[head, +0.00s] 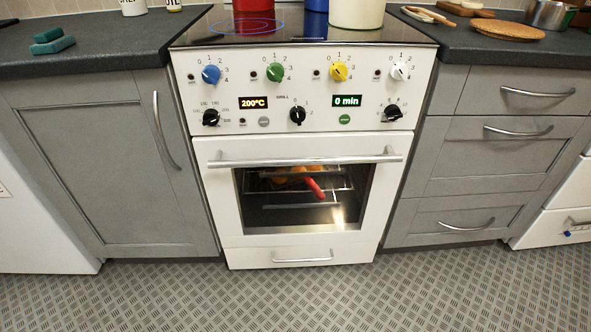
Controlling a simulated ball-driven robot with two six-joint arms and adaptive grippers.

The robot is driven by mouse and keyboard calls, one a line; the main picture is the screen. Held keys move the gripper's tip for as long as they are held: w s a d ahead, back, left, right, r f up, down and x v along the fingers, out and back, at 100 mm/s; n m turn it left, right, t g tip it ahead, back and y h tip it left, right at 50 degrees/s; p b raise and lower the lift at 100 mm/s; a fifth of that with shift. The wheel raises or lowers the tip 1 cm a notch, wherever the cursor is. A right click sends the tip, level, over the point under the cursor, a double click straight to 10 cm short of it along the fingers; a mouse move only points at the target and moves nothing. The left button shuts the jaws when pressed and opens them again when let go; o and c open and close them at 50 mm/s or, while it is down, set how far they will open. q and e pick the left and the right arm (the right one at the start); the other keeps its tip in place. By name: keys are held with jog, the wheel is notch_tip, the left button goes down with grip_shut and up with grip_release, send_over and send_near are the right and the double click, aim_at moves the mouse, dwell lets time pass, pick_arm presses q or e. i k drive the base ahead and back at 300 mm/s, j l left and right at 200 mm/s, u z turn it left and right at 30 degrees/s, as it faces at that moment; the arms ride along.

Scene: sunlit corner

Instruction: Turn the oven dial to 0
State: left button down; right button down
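The white oven (215,150) stands straight ahead between grey cabinets, with its door shut. A black dial (211,117) sits at the lower left of its panel, with numbers around it, beside a display (254,102) reading 200°C. Its exact pointer setting is too small to read. A second black dial (298,115) sits at the middle under a "GRILL" label. A third black dial (393,113) sits at the right, near a green display (346,101) reading 0 min. Neither of my grippers shows in the head view.
Blue (211,74), green (275,72), yellow (339,71) and white (399,70) knobs line the upper panel. A long handle (305,158) crosses the oven door. Red (253,18) and cream (356,12) pots stand on the hob. The floor (300,300) in front is clear.

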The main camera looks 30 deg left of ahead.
aim_at(212, 117)
jog(key=u, duration=1.35)
